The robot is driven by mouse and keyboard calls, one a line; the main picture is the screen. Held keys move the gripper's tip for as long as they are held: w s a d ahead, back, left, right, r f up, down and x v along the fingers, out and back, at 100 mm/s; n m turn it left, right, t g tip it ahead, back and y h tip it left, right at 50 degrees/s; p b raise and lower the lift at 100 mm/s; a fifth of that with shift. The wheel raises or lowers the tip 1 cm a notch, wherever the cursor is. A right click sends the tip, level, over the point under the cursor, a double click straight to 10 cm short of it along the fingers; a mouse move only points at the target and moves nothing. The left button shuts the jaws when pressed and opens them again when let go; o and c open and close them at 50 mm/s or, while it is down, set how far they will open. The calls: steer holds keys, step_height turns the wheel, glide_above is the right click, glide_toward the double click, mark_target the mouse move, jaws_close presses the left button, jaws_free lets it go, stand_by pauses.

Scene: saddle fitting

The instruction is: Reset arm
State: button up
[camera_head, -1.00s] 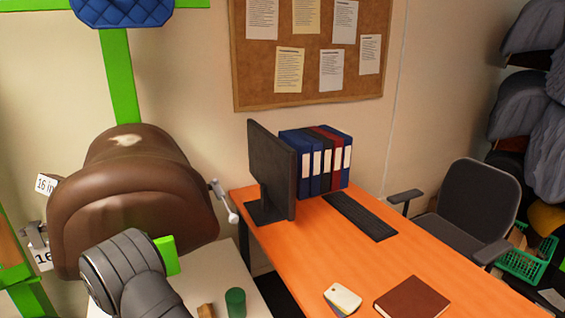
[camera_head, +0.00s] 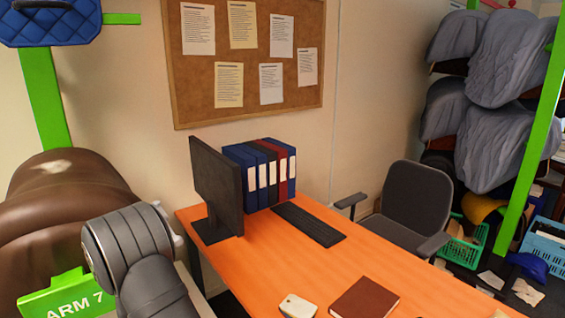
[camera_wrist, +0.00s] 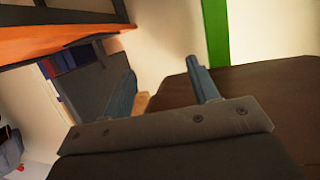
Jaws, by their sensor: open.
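My gripper (camera_wrist: 160,68) shows in the wrist view with two bluish fingers spread apart and nothing held between them. A small tan piece (camera_wrist: 142,101) shows beside the left finger; I cannot tell what it is. A brown saddle (camera_wrist: 250,90) lies behind the right finger, apart or touching I cannot tell. In the head view the saddle (camera_head: 55,210) sits at the left, partly cut off by the frame. My grey arm stands in front of it, and my gripper is out of sight there. A green plate marked "ARM 7" (camera_head: 65,298) is at the lower left.
An orange desk (camera_head: 270,262) holds a monitor (camera_head: 218,185), binders (camera_head: 262,175), a keyboard (camera_head: 309,224) and a brown book (camera_head: 364,298). A grey chair (camera_head: 415,200) stands behind it. Grey covered saddles (camera_head: 505,60) are racked at the right. A green post (camera_head: 45,95) rises behind the brown saddle.

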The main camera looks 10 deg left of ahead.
steer(key=w+d+r+m+t+h, duration=0.1)
steer(key=w+d+r+m+h, duration=0.1)
steer(key=w+d, duration=0.55)
steer(key=w+d+r+m+t+h, duration=0.1)
steer(key=w+d+r+m+h, duration=0.2)
steer(key=d, duration=0.7)
steer(key=w+d+r+m+h, duration=0.2)
steer(key=w+d+h, duration=0.1)
steer(key=d, duration=0.8)
steer(key=w+d+r+m+h, duration=0.2)
steer(key=w+d+h, duration=0.1)
steer(key=d, duration=0.9)
steer(key=shift+w+d, duration=0.15)
